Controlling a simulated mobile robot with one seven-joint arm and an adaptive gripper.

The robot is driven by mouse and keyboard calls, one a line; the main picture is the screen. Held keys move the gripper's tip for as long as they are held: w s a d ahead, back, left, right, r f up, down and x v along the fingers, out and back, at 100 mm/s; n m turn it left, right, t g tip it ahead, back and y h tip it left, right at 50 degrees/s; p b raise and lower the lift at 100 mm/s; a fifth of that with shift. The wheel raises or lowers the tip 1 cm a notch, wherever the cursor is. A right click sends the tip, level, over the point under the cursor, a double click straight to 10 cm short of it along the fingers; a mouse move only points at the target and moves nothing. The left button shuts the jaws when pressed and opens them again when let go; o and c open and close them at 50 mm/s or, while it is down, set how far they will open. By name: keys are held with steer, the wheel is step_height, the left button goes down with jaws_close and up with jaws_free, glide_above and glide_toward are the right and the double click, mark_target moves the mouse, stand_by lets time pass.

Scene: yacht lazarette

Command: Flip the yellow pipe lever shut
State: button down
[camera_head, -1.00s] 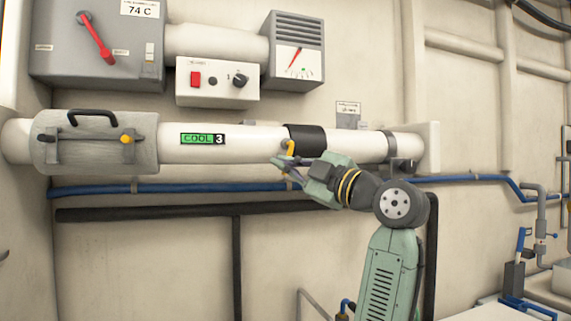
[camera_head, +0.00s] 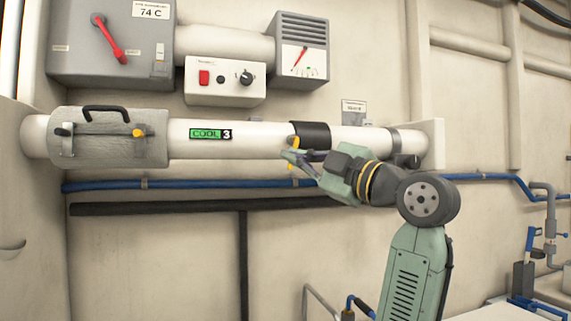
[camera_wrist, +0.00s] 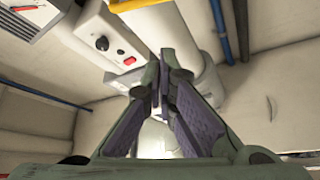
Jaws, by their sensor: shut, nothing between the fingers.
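The yellow lever (camera_head: 295,140) sits on the white pipe (camera_head: 262,145), by the left edge of its black band (camera_head: 314,135). My gripper (camera_head: 289,156) is shut and empty in front of it and hides much of the lever. A little yellow also shows just below the fingers. In the wrist view a yellow bar (camera_wrist: 138,4), which looks like the lever, crosses the top edge, apart from my closed fingertips (camera_wrist: 160,68). I cannot tell whether the fingers touch the lever.
A green "COOL 3" label (camera_head: 210,134) is on the pipe. A grey clamp cover (camera_head: 110,150) with a small yellow knob (camera_head: 138,132) wraps its left end. A switch box (camera_head: 225,82) is above. A blue hose (camera_head: 190,184) and a dark rail (camera_head: 160,208) run below.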

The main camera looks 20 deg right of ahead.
steer(key=shift+r+b+v, duration=0.15)
steer(key=shift+r+v, duration=0.05)
steer(key=shift+v, duration=0.8)
steer(key=shift+r+b+v, duration=0.15)
steer(key=shift+r+v, duration=0.05)
steer(key=shift+v, duration=0.75)
steer(key=shift+s, duration=0.15)
